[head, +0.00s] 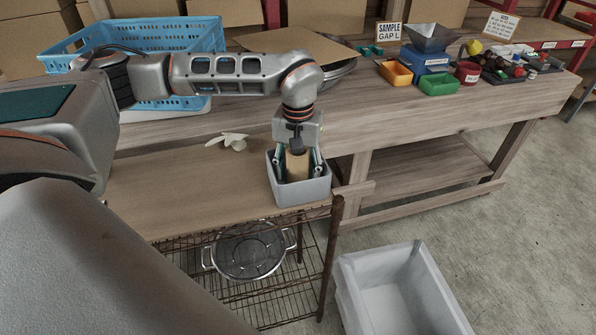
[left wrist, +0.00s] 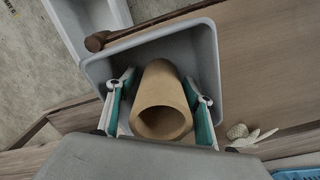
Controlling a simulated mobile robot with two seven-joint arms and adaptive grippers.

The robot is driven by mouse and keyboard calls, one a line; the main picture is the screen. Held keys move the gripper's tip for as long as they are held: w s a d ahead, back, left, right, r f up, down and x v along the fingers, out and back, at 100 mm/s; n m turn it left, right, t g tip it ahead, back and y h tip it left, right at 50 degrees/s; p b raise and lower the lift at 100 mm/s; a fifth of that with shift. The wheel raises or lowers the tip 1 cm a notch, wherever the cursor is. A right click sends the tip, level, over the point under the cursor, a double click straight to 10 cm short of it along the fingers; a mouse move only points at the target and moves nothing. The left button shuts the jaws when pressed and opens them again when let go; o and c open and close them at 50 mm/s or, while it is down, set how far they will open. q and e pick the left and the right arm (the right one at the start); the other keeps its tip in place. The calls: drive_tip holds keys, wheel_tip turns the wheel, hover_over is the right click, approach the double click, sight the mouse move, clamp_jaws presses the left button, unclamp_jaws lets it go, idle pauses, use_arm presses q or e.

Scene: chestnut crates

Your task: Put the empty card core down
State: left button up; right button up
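The card core (head: 297,165) is a brown tube standing in a small grey bin (head: 299,191) at the right end of the brown board. In the left wrist view I look into the hollow end of the core (left wrist: 162,112), which looks empty; the bin (left wrist: 206,55) surrounds it. My left gripper (head: 300,163) reaches down into the bin, one finger on each side of the core. The fingers (left wrist: 159,78) look spread, with a narrow gap beside the core. The core's lower end is hidden. My right gripper is not in view.
A pale, leaf-like object (head: 233,141) lies left of the bin. A wire rack (head: 270,300) with a metal colander (head: 249,254) is below. A larger grey crate (head: 398,290) stands on the floor. Blue crate (head: 140,35), coloured trays and a sample sign (head: 388,32) occupy the bench behind.

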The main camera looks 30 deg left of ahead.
use_arm(q)
drive_tip(key=shift+r, duration=0.35)
wheel_tip(320, 180, up, 12)
drive_tip(key=shift+f, duration=0.2)
idle(0.6)
